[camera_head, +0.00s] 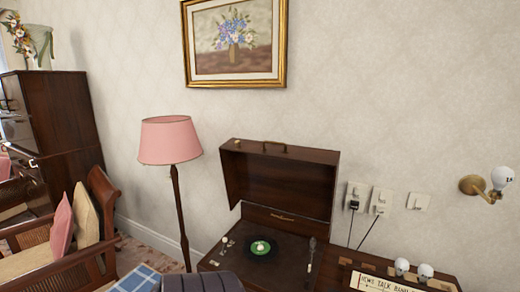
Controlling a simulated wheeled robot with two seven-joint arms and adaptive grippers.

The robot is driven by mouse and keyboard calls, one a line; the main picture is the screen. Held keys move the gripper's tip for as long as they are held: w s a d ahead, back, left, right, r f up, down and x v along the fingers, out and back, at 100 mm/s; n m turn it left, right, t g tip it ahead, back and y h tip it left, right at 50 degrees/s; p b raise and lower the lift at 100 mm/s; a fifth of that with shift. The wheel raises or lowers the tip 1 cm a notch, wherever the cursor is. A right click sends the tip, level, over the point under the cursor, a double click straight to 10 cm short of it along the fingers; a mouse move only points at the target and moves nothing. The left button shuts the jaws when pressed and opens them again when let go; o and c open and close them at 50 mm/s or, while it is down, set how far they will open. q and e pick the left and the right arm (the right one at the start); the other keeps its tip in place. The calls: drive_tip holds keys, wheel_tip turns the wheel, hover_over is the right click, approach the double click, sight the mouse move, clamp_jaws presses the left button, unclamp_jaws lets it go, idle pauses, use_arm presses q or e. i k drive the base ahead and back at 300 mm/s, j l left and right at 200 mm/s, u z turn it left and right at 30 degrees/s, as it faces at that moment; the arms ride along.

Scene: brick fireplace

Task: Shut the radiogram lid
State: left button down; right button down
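The radiogram (222,262) stands against the wall at the lower middle of the head view. Its dark wooden lid (280,187) is raised, standing up at the back with its hollow inner side towards me. A brass handle (275,147) sits on the lid's upper edge. Under the lid is a turntable deck with a small disc (260,247) with a green label and a tone arm (311,256) on the right.
A pink-shaded lamp (169,140) stands left of the radiogram. A wooden armchair (95,215) with cushions is further left. Wall sockets (381,202) with cords are right of the lid.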

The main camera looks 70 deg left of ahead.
sight(301, 181)
drive_tip(key=u, duration=2.2)
drive_tip(key=i+j+u, duration=0.2)
drive_tip(key=i, duration=0.15)
drive_tip(key=i+u, duration=0.2)
drive_tip(key=i, duration=0.15)
